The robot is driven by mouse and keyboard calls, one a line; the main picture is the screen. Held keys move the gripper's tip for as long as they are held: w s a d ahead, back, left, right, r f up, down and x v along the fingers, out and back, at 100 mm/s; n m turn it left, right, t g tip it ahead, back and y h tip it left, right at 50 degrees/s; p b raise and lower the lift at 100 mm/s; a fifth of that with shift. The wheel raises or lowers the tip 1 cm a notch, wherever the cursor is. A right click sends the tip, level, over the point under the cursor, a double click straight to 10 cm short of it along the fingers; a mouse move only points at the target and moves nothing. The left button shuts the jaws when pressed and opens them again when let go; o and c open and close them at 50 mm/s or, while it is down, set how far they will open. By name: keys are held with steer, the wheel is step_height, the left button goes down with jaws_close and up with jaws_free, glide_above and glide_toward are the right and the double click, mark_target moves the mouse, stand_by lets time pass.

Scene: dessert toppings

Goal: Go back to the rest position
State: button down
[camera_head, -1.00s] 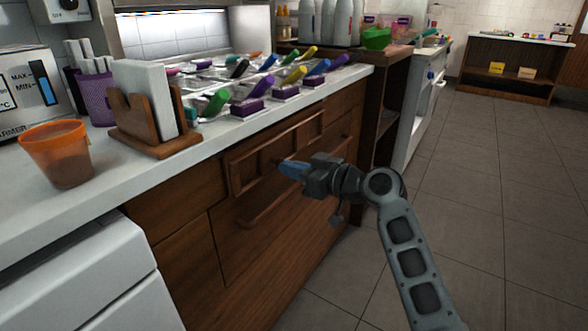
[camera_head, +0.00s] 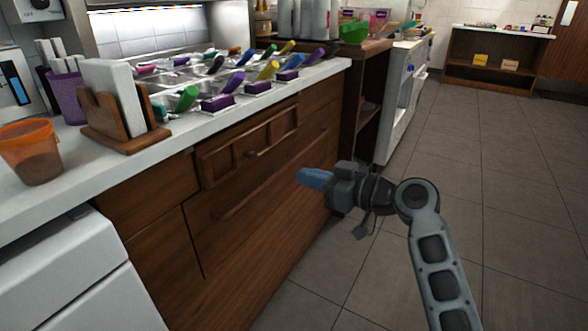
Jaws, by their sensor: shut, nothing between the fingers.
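My gripper (camera_head: 312,178) is at the middle of the head view, with its blue fingertips together and nothing between them. It points left toward the wooden drawer front (camera_head: 250,148) of the counter. The drawer looks closed.
On the white counter (camera_head: 190,125) stand an orange cup (camera_head: 32,152), a wooden napkin holder (camera_head: 118,137) and a topping station with several coloured handles. A white appliance (camera_head: 80,275) is at the lower left. The tiled floor (camera_head: 480,160) to the right is clear.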

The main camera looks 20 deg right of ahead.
steer(key=shift+v, duration=0.95)
steer(key=s+a+f+m+h, duration=0.3)
steer(key=s+f+m+h, duration=0.3)
steer(key=s+f, duration=0.8)
steer(key=s+f+m+h, duration=0.2)
steer(key=s+h, duration=0.1)
steer(key=s, duration=1.6)
steer(key=s+r+n+t, duration=0.1)
steer(key=s+r, duration=1)
steer(key=s, duration=0.3)
step_height(320, 180, up, 21)
steer(key=p, duration=2.2)
steer(key=shift+a+f, duration=0.2)
steer(key=shift+w, duration=0.15)
